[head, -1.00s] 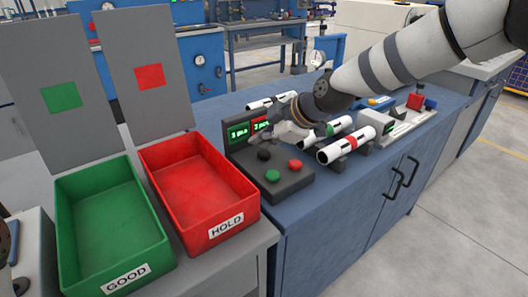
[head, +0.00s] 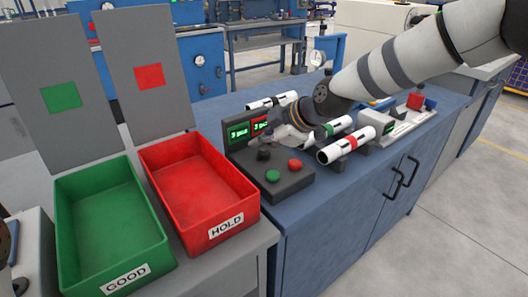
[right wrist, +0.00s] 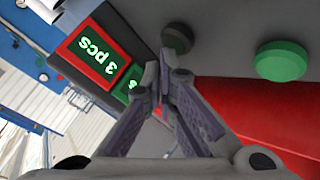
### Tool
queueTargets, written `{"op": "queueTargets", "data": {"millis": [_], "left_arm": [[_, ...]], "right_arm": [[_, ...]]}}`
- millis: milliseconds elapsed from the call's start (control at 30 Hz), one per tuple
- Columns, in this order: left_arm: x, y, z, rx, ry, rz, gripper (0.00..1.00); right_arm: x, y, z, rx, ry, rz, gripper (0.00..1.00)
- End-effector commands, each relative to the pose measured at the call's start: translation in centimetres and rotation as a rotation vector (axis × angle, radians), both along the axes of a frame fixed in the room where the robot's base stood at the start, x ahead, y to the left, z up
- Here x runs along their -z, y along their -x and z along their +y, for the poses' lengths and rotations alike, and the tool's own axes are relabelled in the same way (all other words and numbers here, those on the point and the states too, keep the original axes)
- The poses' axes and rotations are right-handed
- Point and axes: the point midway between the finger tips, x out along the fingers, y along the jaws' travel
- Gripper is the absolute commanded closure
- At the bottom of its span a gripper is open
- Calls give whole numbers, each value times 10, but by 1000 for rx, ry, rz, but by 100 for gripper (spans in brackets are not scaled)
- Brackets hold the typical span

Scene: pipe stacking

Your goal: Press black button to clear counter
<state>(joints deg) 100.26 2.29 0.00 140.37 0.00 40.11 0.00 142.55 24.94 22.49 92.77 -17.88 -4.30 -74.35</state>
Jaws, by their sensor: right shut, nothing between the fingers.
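The black button (head: 263,155) sits on a dark control box (head: 292,183), beside a green button (head: 272,176) and a red button (head: 295,165). My right gripper (head: 272,143) is shut and empty, just behind and above the black button in the head view. In the right wrist view, the shut fingertips (right wrist: 160,72) appear close to the black button (right wrist: 177,38); I cannot tell whether they touch it. The green button (right wrist: 282,60) lies further right there. The box's display (head: 240,132) is lit, and its red-framed part (right wrist: 88,52) reads "3 pcs".
A green bin (head: 155,262) labelled GOOD and a red bin (head: 225,212) labelled HOLD stand left of the box. White pipes with a red band (head: 335,152) and a green band (head: 318,136) lie on supports to its right on the blue counter (head: 310,205).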

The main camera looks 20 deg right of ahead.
Motion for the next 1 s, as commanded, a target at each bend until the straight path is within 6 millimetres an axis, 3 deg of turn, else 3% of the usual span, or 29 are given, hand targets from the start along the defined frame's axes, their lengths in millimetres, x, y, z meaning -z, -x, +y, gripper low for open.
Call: {"op": "queueTargets", "data": {"millis": [1000], "left_arm": [[2, 2, 0, 0, 0, 6, 60]], "right_arm": [[10, 0, 0, 1, 0, 2, 100]]}}
